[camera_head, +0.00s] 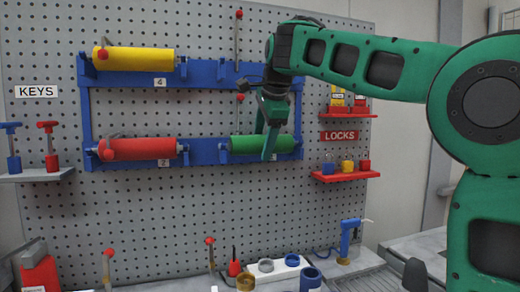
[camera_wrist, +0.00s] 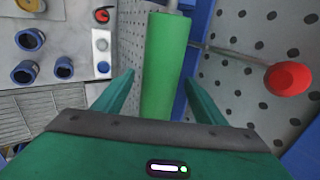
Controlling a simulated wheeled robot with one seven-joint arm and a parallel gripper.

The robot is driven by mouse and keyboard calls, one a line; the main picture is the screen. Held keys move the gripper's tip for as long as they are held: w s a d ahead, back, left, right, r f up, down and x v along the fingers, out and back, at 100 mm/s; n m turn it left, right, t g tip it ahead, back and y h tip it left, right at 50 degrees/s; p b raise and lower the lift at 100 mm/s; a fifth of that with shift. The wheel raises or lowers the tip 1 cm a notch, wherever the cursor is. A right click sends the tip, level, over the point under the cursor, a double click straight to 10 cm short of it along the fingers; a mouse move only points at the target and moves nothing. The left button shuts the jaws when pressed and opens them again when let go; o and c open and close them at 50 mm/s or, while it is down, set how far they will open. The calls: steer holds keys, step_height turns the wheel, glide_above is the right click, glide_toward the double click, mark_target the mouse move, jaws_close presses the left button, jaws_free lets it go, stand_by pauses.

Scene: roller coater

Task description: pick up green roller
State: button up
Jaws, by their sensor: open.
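The green roller (camera_head: 246,144) lies horizontally in the lower right slot of the blue rack (camera_head: 205,78) on the pegboard wall. It also shows in the wrist view (camera_wrist: 165,65), running lengthwise between my fingers. My gripper (camera_head: 267,140) is in front of the roller's middle, pointing at the rack, and hides part of it. In the wrist view my gripper (camera_wrist: 160,95) is open, with one finger on each side of the roller. I see gaps beside the roller; I cannot tell how deep the fingers reach around it.
A red roller (camera_head: 140,149) lies left in the rack, a yellow roller (camera_head: 135,60) above it. A red-knobbed lever (camera_wrist: 288,79) sticks out near my right finger. The lock shelf (camera_head: 345,176) is on the right. A bench below holds round parts and a blue tool (camera_head: 350,238).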

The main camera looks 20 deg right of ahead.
mark_target(263, 136)
steer(key=shift+f, duration=0.1)
steer(key=c, duration=1)
steer(key=shift+c, duration=0.2)
steer(key=shift+s+r, duration=0.15)
steer(key=shift+r, duration=0.55)
step_height(263, 136, up, 6)
steer(key=shift+f, duration=0.15)
steer(key=s, duration=1.9)
steer(key=shift+s+f, duration=0.15)
steer(key=shift+s, duration=0.1)
steer(key=shift+s, duration=0.1)
